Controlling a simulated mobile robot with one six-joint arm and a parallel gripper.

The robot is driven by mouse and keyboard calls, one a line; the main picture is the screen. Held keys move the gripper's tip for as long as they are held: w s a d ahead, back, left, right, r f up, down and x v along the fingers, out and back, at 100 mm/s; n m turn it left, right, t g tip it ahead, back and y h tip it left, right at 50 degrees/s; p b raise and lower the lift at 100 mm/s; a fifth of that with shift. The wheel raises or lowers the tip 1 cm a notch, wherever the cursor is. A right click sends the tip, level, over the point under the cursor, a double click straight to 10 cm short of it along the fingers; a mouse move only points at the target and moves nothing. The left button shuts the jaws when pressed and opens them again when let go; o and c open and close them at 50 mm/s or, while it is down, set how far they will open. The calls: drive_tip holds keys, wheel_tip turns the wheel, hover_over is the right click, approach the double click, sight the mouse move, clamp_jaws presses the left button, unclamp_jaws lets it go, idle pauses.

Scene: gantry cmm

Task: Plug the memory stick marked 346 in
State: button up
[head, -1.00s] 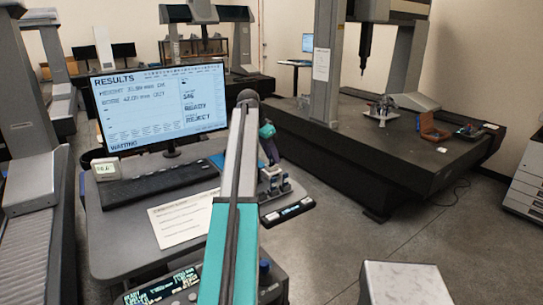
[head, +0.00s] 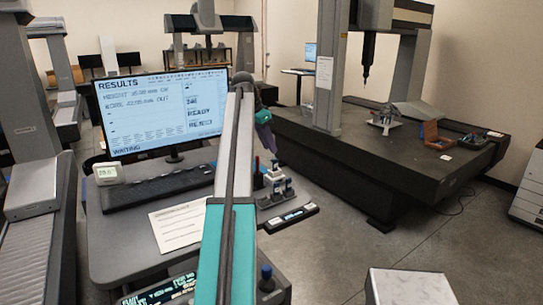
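My gripper (head: 269,146) is at the end of my arm, behind the teal and grey links, above the desk's right side. Its fingers are small and partly hidden, so I cannot tell whether they are open or hold anything. Below it, a small rack (head: 275,190) holds several small upright blue, white and reddish pieces, possibly memory sticks. No number can be read on them, so I cannot pick out 346. A flat black device (head: 291,217) with a small lit strip lies in front of the rack; it may hold the port. The monitor (head: 160,112) reads RESULTS and WAITING.
A keyboard (head: 158,187), a paper sheet (head: 180,226) and a small white display box (head: 107,173) are on the grey desk (head: 118,238). A large dark measuring table (head: 370,150) stands at right. A pale block (head: 412,287) is at front right.

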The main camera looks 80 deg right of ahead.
drive_tip(key=shift+b+v, duration=0.6)
drive_tip(key=shift+v, duration=2.35)
drive_tip(key=shift+s, duration=0.1)
